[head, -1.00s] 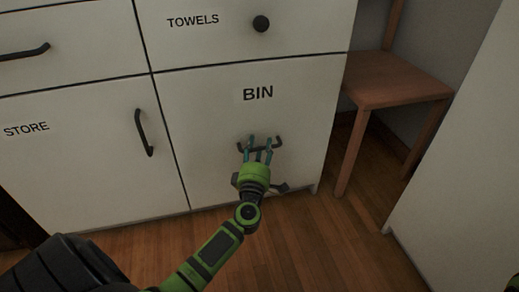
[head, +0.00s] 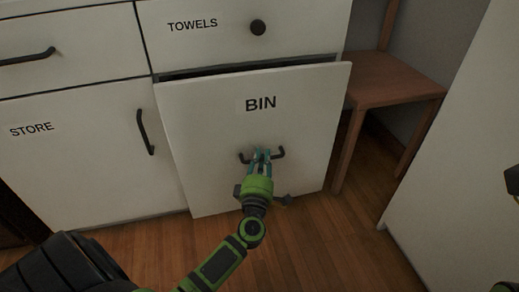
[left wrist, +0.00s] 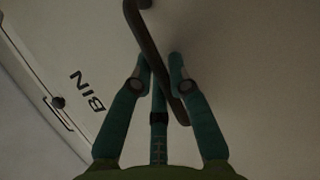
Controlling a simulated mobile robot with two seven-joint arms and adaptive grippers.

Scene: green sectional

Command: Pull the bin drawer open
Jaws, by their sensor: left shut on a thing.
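The bin drawer (head: 207,120) has a white front labelled BIN and stands a little out from the cabinet, with a dark gap along its top edge. Its dark handle (head: 279,153) is a bar low on the front. My left gripper (head: 262,155) is shut on this handle near its middle. In the left wrist view, the teal fingers of the left gripper (left wrist: 159,62) close around the handle (left wrist: 143,28), and the BIN label shows to the left. The inside of the drawer is hidden. My right gripper is not clearly in view.
Above is the TOWELS drawer (head: 205,45) with a round knob. To the left is the STORE door (head: 85,160), shut. A wooden chair or stool (head: 390,80) stands to the right of the cabinet. Bare wooden floor (head: 310,245) lies in front.

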